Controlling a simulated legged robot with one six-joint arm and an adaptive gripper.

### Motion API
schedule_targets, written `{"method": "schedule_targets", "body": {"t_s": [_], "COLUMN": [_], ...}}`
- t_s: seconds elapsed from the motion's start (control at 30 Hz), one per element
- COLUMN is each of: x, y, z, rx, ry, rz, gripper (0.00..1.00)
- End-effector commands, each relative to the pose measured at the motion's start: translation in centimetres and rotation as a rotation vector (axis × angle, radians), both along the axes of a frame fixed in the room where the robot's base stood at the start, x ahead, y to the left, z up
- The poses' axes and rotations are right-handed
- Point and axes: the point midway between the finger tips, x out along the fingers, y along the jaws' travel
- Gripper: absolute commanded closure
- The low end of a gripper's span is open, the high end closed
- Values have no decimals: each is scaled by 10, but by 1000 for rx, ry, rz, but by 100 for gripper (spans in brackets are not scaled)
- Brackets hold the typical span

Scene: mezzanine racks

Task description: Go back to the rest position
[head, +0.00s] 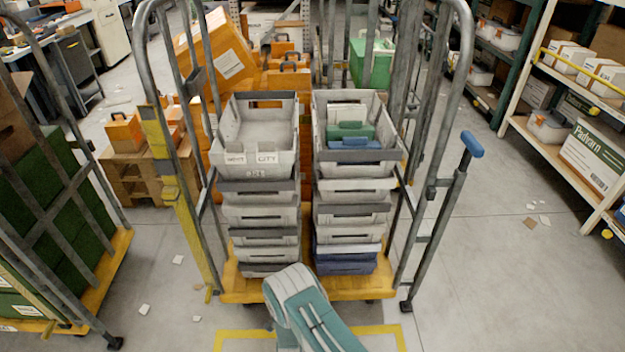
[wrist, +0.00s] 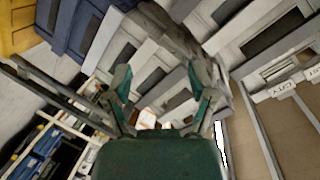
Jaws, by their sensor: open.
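My gripper (wrist: 158,92) shows in the wrist view, its two fingers spread apart with nothing between them. Beyond the fingers are the grey crates (wrist: 150,62) of a stack, seen tilted. I cannot tell the exact gap between the fingers and the crates. In the head view my arm shows at the bottom middle, in front of the cart's deck (head: 240,288); my gripper cannot be made out there. Two crate stacks stand on the cart. The left top crate (head: 258,150) looks empty, and the right top crate (head: 360,168) holds green, blue and pale items.
The cart's metal frame (head: 458,60) rises on both sides of the stacks, with a blue-tipped lever (head: 472,144) at right. Another cart with green boxes (head: 50,215) stands at left. Shelves (head: 560,85) line the right. Grey floor (head: 490,270) is mostly clear at right, with paper scraps.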

Motion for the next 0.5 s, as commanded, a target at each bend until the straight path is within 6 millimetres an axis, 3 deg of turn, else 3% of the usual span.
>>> {"method": "schedule_targets", "body": {"t_s": [0.03,0.2,0.5], "x": [16,51,86], "y": [3,8,-1], "z": [22,80,192], "rx": [1,-15,-63], "ry": [15,90,207], "rz": [3,27,94], "gripper": [28,28,28]}}
